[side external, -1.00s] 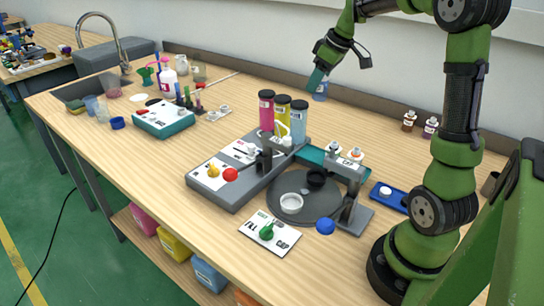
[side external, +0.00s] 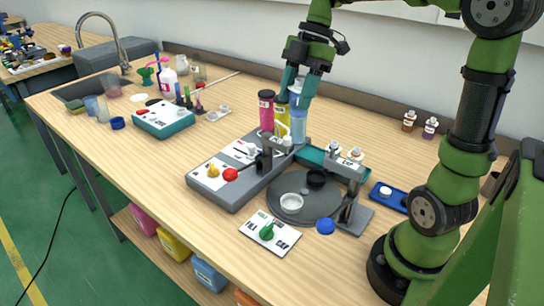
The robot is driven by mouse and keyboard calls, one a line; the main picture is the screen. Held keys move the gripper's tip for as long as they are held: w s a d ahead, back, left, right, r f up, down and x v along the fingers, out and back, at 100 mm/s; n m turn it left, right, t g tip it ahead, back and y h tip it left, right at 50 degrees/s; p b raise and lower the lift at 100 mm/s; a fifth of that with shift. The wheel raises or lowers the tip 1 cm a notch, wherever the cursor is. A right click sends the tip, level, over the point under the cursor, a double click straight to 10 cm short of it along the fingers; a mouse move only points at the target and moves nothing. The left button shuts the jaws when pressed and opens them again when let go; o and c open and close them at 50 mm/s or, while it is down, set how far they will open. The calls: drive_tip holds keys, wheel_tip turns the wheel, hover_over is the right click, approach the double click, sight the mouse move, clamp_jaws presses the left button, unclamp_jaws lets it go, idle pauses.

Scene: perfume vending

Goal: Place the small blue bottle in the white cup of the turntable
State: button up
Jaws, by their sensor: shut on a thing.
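My gripper (side external: 297,94) points down above and behind the tall coloured cylinders at the middle of the table. It is shut on the small blue bottle (side external: 298,86), which is largely hidden between the teal fingers. The bottle is off the table, overlapping in the picture with the tall light-blue cylinder's top. The grey round turntable (side external: 287,215) lies in front and to the right, low on the bench. Its white cup (side external: 291,203) sits at the front of the disc and looks empty. A black cup (side external: 316,178) sits behind it.
Pink (side external: 266,112), yellow (side external: 282,118) and light-blue (side external: 298,127) cylinders stand close below my gripper. A small stand with white-capped bottles (side external: 345,160) rises beside the turntable. A blue tray (side external: 385,196) lies right.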

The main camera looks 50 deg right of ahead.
drive_tip(key=s+a+n+g, duration=0.2)
drive_tip(key=s+a+n, duration=0.1)
drive_tip(key=a+n, duration=0.1)
drive_tip(key=shift+t, duration=0.3)
drive_tip(key=shift+w+f, duration=0.15)
drive_tip(key=shift+f, duration=5.7)
drive_tip(key=shift+w+f, duration=0.15)
drive_tip(key=shift+f, duration=5.65)
drive_tip(key=shift+f, duration=0.1)
drive_tip(key=o, duration=1)
drive_tip(key=shift+o, duration=0.2)
